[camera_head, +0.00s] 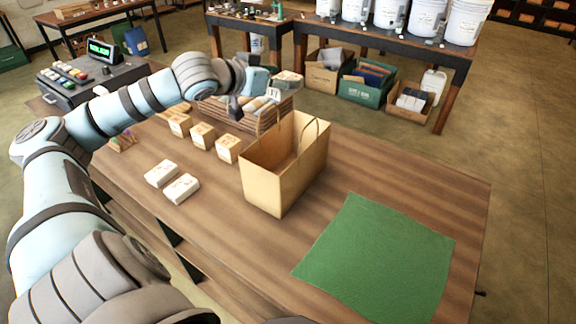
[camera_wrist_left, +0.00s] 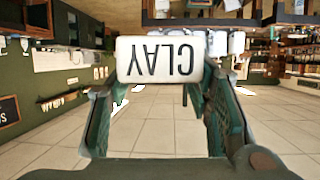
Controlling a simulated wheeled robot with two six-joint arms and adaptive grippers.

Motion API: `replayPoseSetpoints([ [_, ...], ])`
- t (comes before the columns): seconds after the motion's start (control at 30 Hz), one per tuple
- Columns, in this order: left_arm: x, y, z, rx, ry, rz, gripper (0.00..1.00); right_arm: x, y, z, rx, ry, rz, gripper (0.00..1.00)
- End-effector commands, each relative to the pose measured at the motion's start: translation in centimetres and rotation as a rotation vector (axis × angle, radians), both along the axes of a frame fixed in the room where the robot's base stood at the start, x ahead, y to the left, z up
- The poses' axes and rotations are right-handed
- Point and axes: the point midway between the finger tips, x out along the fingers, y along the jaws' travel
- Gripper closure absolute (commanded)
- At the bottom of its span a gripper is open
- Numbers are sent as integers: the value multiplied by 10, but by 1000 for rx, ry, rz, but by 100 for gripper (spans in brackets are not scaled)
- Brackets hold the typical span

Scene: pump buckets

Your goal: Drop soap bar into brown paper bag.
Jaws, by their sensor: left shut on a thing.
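My left gripper (camera_head: 272,83) is above the far side of the wooden table, near the wicker basket and behind the bag. It is shut on a pale soap bar (camera_wrist_left: 158,60). In the left wrist view the bar lies between the two fingers, and its word "CLAY" appears upside down. In the head view the bar is small and hard to make out against the basket. The open brown paper bag (camera_head: 267,180) stands upright on the table, its handles up; its bottom inside is hidden. My right gripper is not in view.
A wicker basket (camera_head: 234,116) holds several bars. Small tan boxes (camera_head: 228,148) and two white packages (camera_head: 181,188) stand left of the bag. A green cloth (camera_head: 378,258) lies at right. The table (camera_head: 400,180) is bare between bag and cloth. Another table with white buckets stands behind.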

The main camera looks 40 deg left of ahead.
Motion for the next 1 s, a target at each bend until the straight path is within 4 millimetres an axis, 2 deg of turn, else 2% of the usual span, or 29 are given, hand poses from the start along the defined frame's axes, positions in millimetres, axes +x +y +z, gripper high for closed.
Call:
replayPoseSetpoints([
  [0.03, 0, 0, -11, 1, -1, 0, 86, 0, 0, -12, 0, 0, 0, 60],
  [0.07, 0, 0, -13, 1, -1, 0, 86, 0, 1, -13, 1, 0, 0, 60],
  [0.3, 0, 0, -10, 2, -1, -1, 86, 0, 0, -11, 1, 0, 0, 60],
  [0.33, 0, 0, -10, 1, -1, 0, 52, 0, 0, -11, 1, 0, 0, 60],
  [0.47, 0, 0, -10, 1, -1, -1, 31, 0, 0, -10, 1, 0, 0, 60],
  [0.8, 0, 0, -9, 0, -1, 0, 30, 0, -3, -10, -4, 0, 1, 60],
  [0.93, 1, 1, 5, -3, -9, 5, 30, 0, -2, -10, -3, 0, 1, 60],
  [1.0, 1, -1, 18, -6, -10, -2, 30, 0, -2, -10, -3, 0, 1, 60],
])
